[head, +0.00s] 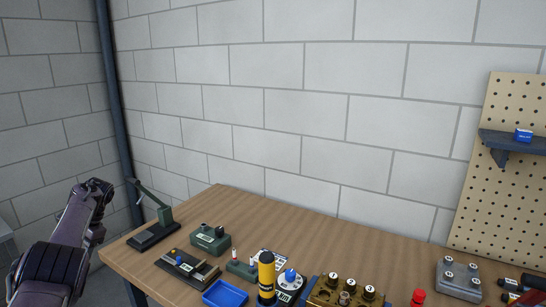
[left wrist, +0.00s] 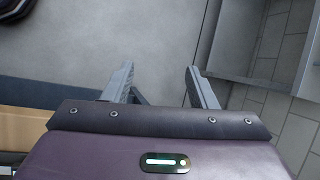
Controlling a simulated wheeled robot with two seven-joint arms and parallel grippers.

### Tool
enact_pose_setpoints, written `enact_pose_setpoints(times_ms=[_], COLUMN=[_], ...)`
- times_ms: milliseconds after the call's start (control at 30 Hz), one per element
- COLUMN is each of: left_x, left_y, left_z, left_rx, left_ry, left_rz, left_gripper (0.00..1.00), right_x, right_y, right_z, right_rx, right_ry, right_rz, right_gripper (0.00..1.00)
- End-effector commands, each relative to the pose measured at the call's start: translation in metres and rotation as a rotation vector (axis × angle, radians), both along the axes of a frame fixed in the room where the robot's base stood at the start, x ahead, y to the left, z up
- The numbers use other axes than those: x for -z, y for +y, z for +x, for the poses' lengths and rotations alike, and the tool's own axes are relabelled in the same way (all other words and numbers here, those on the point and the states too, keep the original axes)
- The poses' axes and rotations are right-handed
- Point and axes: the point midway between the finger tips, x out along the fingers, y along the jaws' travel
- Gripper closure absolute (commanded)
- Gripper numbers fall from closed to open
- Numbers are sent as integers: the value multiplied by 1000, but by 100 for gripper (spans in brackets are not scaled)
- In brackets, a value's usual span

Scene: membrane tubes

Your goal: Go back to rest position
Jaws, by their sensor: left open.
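My left gripper (left wrist: 158,86) is open and empty in the left wrist view, with its two fingers spread apart over grey floor. In the head view my left arm comes in from the left, and the end of it (head: 96,187) is raised beside the left end of the wooden workbench (head: 225,205), clear of the items on it. My right gripper does not show in either view.
The bench holds a green lever press (head: 152,212), a green box (head: 210,237), a blue tray (head: 225,294), a yellow-black cylinder (head: 266,277), a brass block with knobs (head: 345,293) and a grey block (head: 460,278). A pegboard (head: 505,190) stands at right. The back of the bench is clear.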

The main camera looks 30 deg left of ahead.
Motion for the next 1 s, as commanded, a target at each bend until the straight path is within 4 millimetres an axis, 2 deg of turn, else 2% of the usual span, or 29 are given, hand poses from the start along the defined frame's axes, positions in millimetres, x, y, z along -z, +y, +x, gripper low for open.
enact_pose_setpoints(times_ms=[267, 533, 700, 800, 1000], left_x=[83, 182, 236, 260, 294], left_y=[38, 75, 80, 77, 64], left_z=[-23, -71, -110, -132, -172], left_rx=[73, 290, 471, 561, 694], left_ry=[-2, -59, -124, -164, -227], left_rz=[235, 471, 530, 529, 491], left_gripper=[48, 48, 48, 48, 48], right_x=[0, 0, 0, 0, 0], right_y=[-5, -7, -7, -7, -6], right_z=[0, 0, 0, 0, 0], right_rx=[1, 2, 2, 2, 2], right_ry=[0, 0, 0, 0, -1], right_rz=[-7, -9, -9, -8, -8], right_gripper=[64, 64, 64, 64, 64])
